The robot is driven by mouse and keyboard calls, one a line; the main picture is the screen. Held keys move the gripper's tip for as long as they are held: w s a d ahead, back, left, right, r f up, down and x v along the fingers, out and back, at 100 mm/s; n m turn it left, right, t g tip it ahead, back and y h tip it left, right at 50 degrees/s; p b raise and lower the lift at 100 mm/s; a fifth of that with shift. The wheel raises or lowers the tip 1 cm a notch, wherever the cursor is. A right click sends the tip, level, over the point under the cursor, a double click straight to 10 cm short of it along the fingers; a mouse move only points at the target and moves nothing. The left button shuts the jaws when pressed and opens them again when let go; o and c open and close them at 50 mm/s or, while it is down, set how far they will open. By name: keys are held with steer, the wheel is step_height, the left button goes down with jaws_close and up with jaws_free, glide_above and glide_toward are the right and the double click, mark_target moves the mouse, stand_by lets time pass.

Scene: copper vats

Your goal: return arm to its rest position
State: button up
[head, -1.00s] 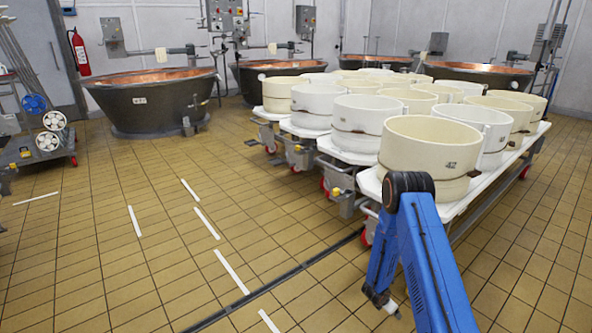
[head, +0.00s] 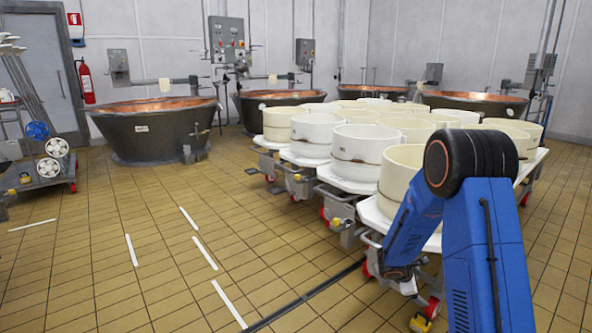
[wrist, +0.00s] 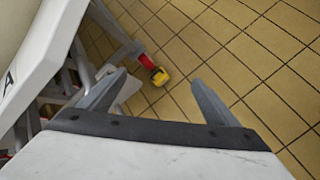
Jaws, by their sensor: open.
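My blue arm stands at the lower right of the head view, folded at a black elbow joint, with its forearm hanging down toward the front of the mould carts. My gripper (wrist: 158,92) shows in the wrist view with its two grey fingers spread apart and nothing between them. Tiled floor, a cart's leg and a yellow caster part lie beyond the fingers. In the head view the gripper's fingers cannot be made out clearly.
Carts with white tops (head: 345,178) carry several round cream moulds (head: 361,148) close beside my arm. A white cart edge (wrist: 45,55) is near the gripper on the left. Copper vats (head: 150,130) stand along the back. The tiled floor (head: 120,250) at left is largely clear.

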steer(key=s+a+r+m+g+y, duration=0.1)
steer(key=s+a+r+m, duration=0.2)
steer(key=s+r+m, duration=1.2)
steer(key=s+a+r+y, duration=0.2)
steer(key=s+a+r, duration=0.2)
steer(key=s, duration=0.5)
steer(key=s+a+r+t+y, duration=0.1)
steer(key=s+a+r, duration=0.4)
steer(key=s, duration=0.5)
steer(key=s+a+r+t+y, duration=0.1)
steer(key=s+a+r+y, duration=0.3)
steer(key=s, duration=0.5)
steer(key=shift+s+a+r, duration=0.3)
steer(key=shift+a+r, duration=0.15)
steer(key=shift+r, duration=0.1)
